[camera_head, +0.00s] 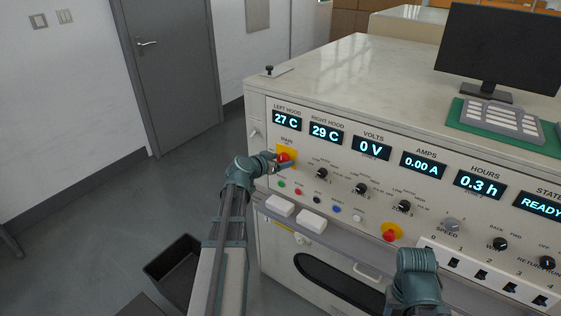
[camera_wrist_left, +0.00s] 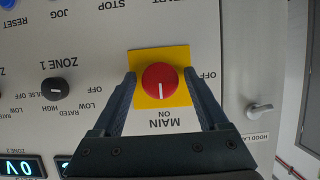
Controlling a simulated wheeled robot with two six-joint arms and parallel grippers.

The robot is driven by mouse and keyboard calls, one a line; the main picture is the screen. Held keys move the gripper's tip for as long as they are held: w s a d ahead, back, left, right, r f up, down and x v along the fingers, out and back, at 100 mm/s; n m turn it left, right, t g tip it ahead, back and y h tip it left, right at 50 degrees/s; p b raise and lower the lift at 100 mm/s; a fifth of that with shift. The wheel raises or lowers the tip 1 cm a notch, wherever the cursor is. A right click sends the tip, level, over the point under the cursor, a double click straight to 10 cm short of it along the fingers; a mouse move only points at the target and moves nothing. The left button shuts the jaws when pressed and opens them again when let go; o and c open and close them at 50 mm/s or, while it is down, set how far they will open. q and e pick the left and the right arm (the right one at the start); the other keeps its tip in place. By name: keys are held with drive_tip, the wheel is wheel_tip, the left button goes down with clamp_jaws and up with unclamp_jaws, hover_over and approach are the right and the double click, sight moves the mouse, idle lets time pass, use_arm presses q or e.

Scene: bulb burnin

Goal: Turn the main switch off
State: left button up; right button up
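The main switch (camera_wrist_left: 160,80) is a red round knob on a yellow plate at the upper left of the console front. In the left wrist view its white line points to the ON mark, with OFF printed to the side. It also shows in the head view (camera_head: 284,157), partly covered by my gripper. My left gripper (camera_head: 281,164) is open at the knob. In the left wrist view its two fingers stand on either side of the knob, with a gap on each side. My right arm shows at the lower right in the head view; its fingers cannot be seen.
The console (camera_head: 330,150) has lit displays, including 0 V and 0.00 A. The ZONE 1 knob (camera_wrist_left: 55,89) and several buttons are close by. A red emergency-type button (camera_head: 391,232) sits lower on the panel. A dark bin (camera_head: 172,268) stands on the floor at left.

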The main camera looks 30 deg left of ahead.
use_arm(q)
clamp_jaws()
drive_tip(key=n+h, duration=0.1)
drive_tip(key=n+h+b, duration=0.1)
drive_tip(key=n, duration=0.1)
drive_tip(key=shift+a+f, duration=0.2)
drive_tip(key=n+h+b, duration=0.1)
drive_tip(key=n+h, duration=0.1)
drive_tip(key=shift+f+n+b, duration=0.1)
drive_tip(key=shift+n+b, duration=0.2)
drive_tip(key=shift+b, duration=0.05)
drive_tip(key=n+t+h+b, duration=0.1)
drive_tip(key=n+h+b, duration=0.1)
drive_tip(key=n+b, duration=0.1)
drive_tip(key=shift+f+n, duration=0.1)
drive_tip(key=shift+n, duration=0.5)
drive_tip(key=shift+n+t+h+b, duration=0.6)
drive_tip(key=shift+n+t+b, duration=0.2)
drive_tip(key=shift+n+b, duration=0.85)
drive_tip(key=shift+n, duration=0.25)
